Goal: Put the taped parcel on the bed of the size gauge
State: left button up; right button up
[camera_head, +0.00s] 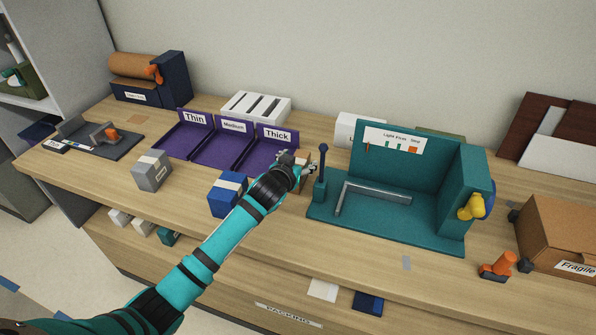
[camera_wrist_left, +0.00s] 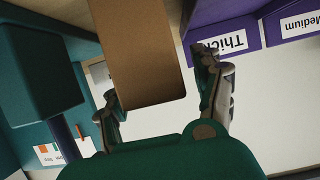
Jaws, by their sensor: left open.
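The teal size gauge (camera_head: 400,150) stands right of centre; its flat bed (camera_head: 375,212) carries an L-shaped metal fence and is otherwise bare. My left gripper (camera_head: 300,165) is open just left of the gauge. A brown box (camera_head: 307,173) is mostly hidden behind it. In the left wrist view the brown box (camera_wrist_left: 140,50) lies ahead of the open fingers (camera_wrist_left: 162,95), nearer the left finger; contact cannot be told. No tape shows on its visible face. A blue box (camera_head: 227,195) and a grey box (camera_head: 152,170), each with a pale tape strip, stand to the left. My right gripper is not in view.
Purple bins marked Thin, Medium and Thick (camera_head: 232,126) stand behind the boxes. The gauge has a dark-knobbed post (camera_head: 321,175) on its left and a yellow knob (camera_head: 472,207) on its right. A Fragile carton (camera_head: 560,235) and an orange-handled tool (camera_head: 497,266) are at right.

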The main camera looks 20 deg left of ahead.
pick_arm(q)
jog(key=shift+c, duration=0.4)
grip_shut()
notch_tip(320, 180, up, 10)
jog(key=shift+f+b, duration=0.1)
jog(key=shift+b, duration=0.25)
jog(key=s+f, duration=0.1)
jog(key=s, duration=2.2)
jog(key=shift+s+d+f, duration=0.2)
jog(key=shift+d, duration=0.25)
